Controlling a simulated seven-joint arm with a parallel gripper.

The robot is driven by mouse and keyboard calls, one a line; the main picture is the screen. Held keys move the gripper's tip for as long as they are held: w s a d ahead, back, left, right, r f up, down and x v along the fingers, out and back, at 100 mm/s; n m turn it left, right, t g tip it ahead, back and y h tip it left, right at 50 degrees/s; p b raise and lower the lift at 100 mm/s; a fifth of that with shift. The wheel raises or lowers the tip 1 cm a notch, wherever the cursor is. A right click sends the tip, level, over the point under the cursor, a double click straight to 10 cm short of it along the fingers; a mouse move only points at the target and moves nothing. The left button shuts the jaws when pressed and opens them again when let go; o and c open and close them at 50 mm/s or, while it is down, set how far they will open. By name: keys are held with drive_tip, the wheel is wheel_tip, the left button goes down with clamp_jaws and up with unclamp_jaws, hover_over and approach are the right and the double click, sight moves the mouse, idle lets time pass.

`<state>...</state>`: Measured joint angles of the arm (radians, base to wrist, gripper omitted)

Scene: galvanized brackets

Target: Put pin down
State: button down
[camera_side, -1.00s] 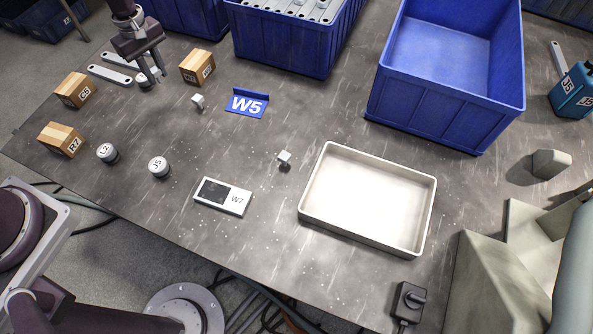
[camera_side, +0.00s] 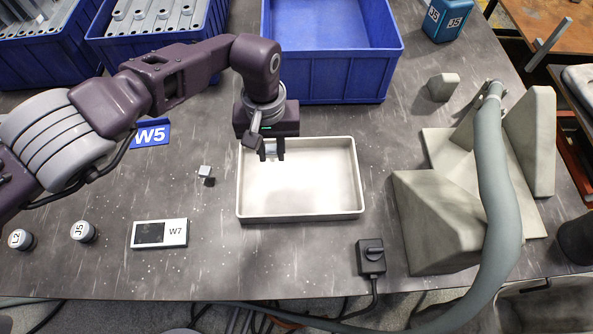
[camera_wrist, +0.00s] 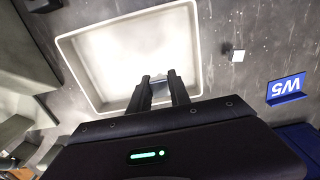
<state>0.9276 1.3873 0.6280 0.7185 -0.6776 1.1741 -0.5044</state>
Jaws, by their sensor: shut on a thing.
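My gripper (camera_side: 271,154) is over the back left part of a shallow off-white tray (camera_side: 300,217). Its fingers point down and are shut on a small pale grey piece, likely the pin (camera_side: 270,147), mostly hidden between them. In the wrist view the fingers (camera_wrist: 158,90) hold this grey pin (camera_wrist: 159,84) with the tray (camera_wrist: 75,72) beyond. I see nothing else in the tray. The pin looks to be above the tray floor, but the exact gap cannot be told.
A small pale cube (camera_side: 205,171) lies left of the tray. A big blue bin (camera_side: 330,85) stands behind. A grey hose (camera_side: 492,190) and concrete blocks (camera_side: 432,225) are at right.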

wheel_tip(320, 180, down, 9)
drive_tip(key=shift+d+f, duration=0.15)
drive_tip(key=shift+s+f, duration=0.25)
drive_tip(key=shift+f, duration=0.05)
drive_tip(key=shift+f, duration=0.15)
drive_tip(key=c, duration=1.2)
unclamp_jaws()
